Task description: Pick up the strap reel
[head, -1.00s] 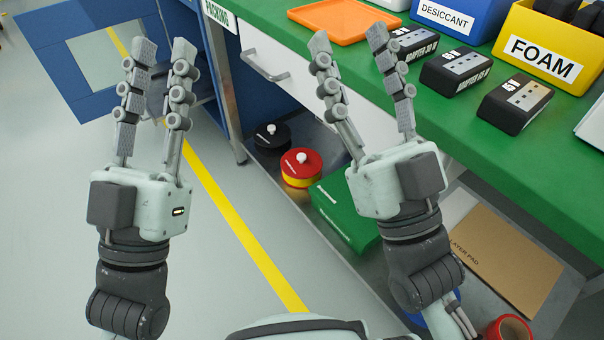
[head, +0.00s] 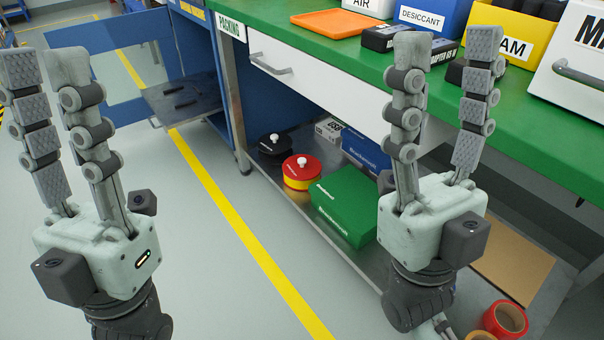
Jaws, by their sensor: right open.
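On the lower shelf, a round red-and-yellow reel-like item (head: 301,172) with a white knob stands beside a similar black one (head: 273,145). I cannot tell for sure which of them is the strap reel. My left gripper (head: 44,75) is at the left over the floor, fingers apart and empty. My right gripper (head: 447,60) is in front of the green worktop, to the right of both reels, with fingers spread and nothing between them. Neither gripper touches a reel.
A green box (head: 340,203) sits right of the reels on the steel shelf (head: 290,205). The green worktop (head: 350,62) and white drawer (head: 300,72) overhang it. The floor left of the shelf is clear.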

